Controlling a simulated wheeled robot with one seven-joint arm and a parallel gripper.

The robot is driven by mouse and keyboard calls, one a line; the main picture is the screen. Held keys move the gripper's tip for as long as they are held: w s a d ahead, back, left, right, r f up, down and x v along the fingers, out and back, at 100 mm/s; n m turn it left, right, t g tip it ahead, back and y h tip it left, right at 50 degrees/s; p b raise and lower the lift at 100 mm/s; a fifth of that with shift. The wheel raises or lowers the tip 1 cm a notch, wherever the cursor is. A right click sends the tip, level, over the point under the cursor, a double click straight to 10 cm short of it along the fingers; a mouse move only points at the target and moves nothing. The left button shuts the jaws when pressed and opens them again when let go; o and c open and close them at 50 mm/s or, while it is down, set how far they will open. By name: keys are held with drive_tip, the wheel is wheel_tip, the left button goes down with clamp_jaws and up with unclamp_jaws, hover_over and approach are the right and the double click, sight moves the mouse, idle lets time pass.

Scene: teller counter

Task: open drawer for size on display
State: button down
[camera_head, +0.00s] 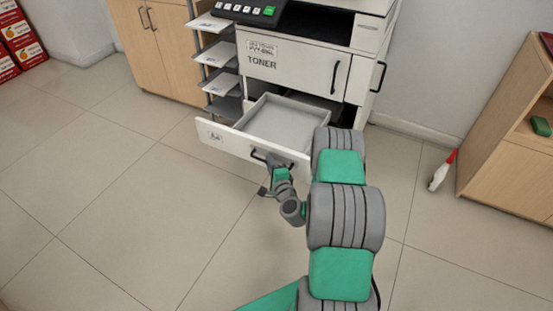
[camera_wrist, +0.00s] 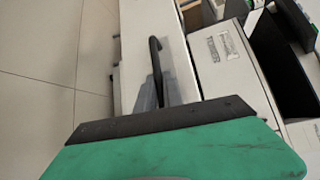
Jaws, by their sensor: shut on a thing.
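The printer (camera_head: 300,65) is a white copier with a TONER panel and a black display panel (camera_head: 250,12) on top. Its lower paper drawer (camera_head: 226,140) is pulled well out, and its grey inside looks empty. The drawer front carries a small label, too small to read with certainty. My gripper (camera_head: 270,162) is shut on the dark drawer handle (camera_head: 256,154) at the drawer front. In the wrist view the black handle (camera_wrist: 154,58) stands out from the white front, with the grey fingers at it. The screen's size text is too small to read.
A rack of paper trays (camera_head: 215,55) stands left of the printer, beside a wooden cabinet (camera_head: 155,45). Red boxes (camera_head: 20,40) are at the far left. A white bottle with a red top (camera_head: 441,172) lies near the right shelf (camera_head: 510,150). The tiled floor at left is clear.

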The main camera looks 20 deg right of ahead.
drive_tip(key=shift+a, duration=0.25)
drive_tip(key=c, duration=1.8)
unclamp_jaws()
drive_tip(key=shift+o, duration=0.2)
drive_tip(key=s+r, duration=0.1)
drive_tip(key=s, duration=0.6)
drive_tip(key=shift+s+a, duration=0.35)
drive_tip(key=shift+a, duration=0.05)
drive_tip(key=shift+r, duration=0.1)
